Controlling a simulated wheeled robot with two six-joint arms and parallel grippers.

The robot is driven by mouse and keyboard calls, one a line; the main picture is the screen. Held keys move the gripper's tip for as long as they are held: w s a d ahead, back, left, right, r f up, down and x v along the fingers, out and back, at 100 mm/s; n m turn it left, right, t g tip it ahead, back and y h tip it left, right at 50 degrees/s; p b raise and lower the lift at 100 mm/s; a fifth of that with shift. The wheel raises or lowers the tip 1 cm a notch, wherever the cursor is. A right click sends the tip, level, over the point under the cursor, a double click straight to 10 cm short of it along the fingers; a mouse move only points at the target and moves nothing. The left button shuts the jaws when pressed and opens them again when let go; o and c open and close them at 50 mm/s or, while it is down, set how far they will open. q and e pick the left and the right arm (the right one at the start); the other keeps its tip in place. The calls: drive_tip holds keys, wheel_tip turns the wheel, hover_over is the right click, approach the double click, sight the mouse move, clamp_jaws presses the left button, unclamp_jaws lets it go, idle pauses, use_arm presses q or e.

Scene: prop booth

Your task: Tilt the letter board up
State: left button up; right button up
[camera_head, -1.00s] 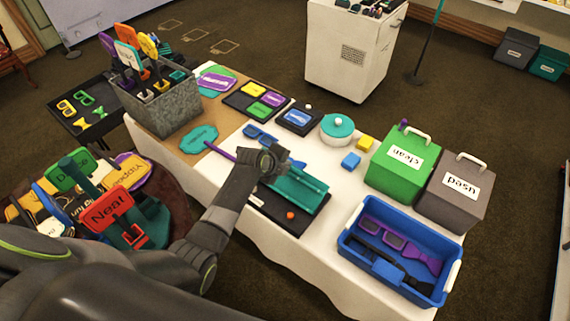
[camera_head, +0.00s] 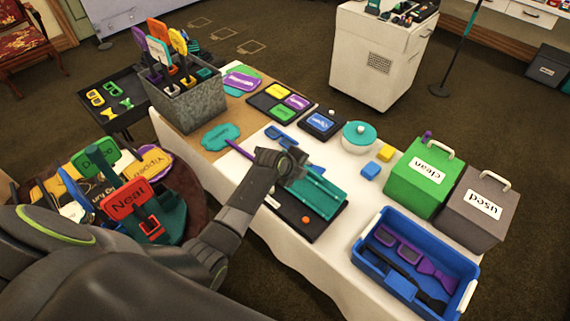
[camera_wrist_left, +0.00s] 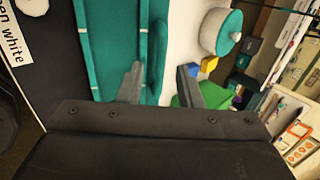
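The teal letter board (camera_head: 322,200) has raised ledges and lies nearly flat on a black base (camera_head: 283,220) at the table's front middle. In the left wrist view the board (camera_wrist_left: 108,40) fills the upper left, with a rounded teal bar (camera_wrist_left: 157,62) along its edge. My left gripper (camera_head: 297,163) is at the board's far left end. In the wrist view its two grey fingers (camera_wrist_left: 160,85) are apart, with the teal bar between them in the picture; contact cannot be told. The arm hides part of the board. My right gripper is not in view.
An orange ball (camera_head: 306,219) sits on the black base. A blue bin (camera_head: 365,285), green box (camera_head: 422,175) and grey box (camera_head: 475,207) stand right. A teal-lidded pot (camera_head: 359,136) and blue block (camera_head: 370,171) are beyond the board. A grey crate (camera_head: 193,105) stands at left.

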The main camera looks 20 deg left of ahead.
use_arm(q)
drive_tip(key=b+v, duration=0.1)
drive_tip(key=v, duration=1.5)
drive_tip(key=s+a+f+n+g+y+b, duration=0.15)
drive_tip(key=s+f+n, duration=0.25)
drive_tip(key=f, duration=0.7)
drive_tip(key=s+a+f+n+g, duration=0.1)
drive_tip(key=s+a+f+n, duration=0.25)
drive_tip(key=f, duration=0.65)
drive_tip(key=s+a+f+n+g+y+b, duration=0.1)
drive_tip(key=s+a+f+n, duration=0.3)
drive_tip(key=f, duration=0.7)
drive_tip(key=s+f+n+g, duration=0.1)
drive_tip(key=s+f+n, duration=0.2)
drive_tip(key=s+f, duration=0.3)
drive_tip(key=s+f+n+g+y+b, duration=0.1)
drive_tip(key=s+f+n, duration=0.3)
drive_tip(key=s, duration=1.1)
drive_tip(key=s+f+n+g, duration=0.1)
drive_tip(key=s+f+n, duration=0.3)
drive_tip(key=s+f, duration=0.5)
drive_tip(key=s, duration=0.2)
drive_tip(key=shift+s+d+b, duration=0.25)
drive_tip(key=shift+d+b, duration=0.1)
